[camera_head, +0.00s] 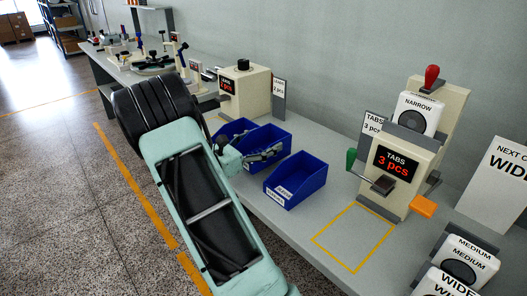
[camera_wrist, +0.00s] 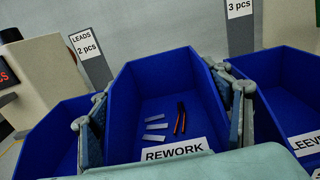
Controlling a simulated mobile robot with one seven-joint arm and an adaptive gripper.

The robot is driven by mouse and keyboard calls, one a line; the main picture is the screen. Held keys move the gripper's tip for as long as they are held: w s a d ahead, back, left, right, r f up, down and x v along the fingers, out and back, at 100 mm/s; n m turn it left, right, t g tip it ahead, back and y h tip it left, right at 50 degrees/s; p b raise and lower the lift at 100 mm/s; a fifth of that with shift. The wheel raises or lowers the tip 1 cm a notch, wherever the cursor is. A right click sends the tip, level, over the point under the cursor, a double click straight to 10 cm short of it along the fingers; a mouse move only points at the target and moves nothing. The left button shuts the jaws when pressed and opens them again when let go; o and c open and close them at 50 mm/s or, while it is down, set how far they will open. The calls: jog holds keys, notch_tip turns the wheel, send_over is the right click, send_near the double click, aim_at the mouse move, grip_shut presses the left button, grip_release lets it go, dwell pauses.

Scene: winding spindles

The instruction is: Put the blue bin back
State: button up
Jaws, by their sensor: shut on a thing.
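Three blue bins stand side by side on the grey bench. The middle one, labelled REWORK (camera_wrist: 140,75), sits between the two fingers of my gripper (camera_wrist: 165,122) in the wrist view. The fingers are shut on its two side walls. It holds several pale strips and dark red-and-black pieces. In the head view my gripper (camera_head: 250,156) reaches over this middle bin (camera_head: 265,137) and partly hides it. The left bin (camera_head: 232,128) is partly hidden by my arm. The right bin (camera_head: 297,181) has a white label, partly readable as "LEEVE" in the wrist view (camera_wrist: 290,85).
An empty yellow outline (camera_head: 355,238) is marked on the bench to the right, before the TABS machine (camera_head: 405,150). Another machine (camera_head: 245,92) stands behind the bins. MEDIUM and WIDE blocks (camera_head: 465,262) stand at the lower right. The bench's front edge is close to the bins.

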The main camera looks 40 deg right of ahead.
jog(key=shift+f, duration=1.5)
jog(key=shift+f+b, duration=0.15)
jog(key=shift+b, duration=0.15)
jog(key=o, duration=1.3)
jog(key=shift+r, duration=0.2)
jog(key=a, duration=0.4)
jog(key=a+p, duration=0.1)
jog(key=a, duration=0.3)
jog(key=s+a, duration=0.1)
jog(key=a, duration=0.3)
jog(key=shift+f+p, duration=0.1)
jog(key=shift+p, duration=0.2)
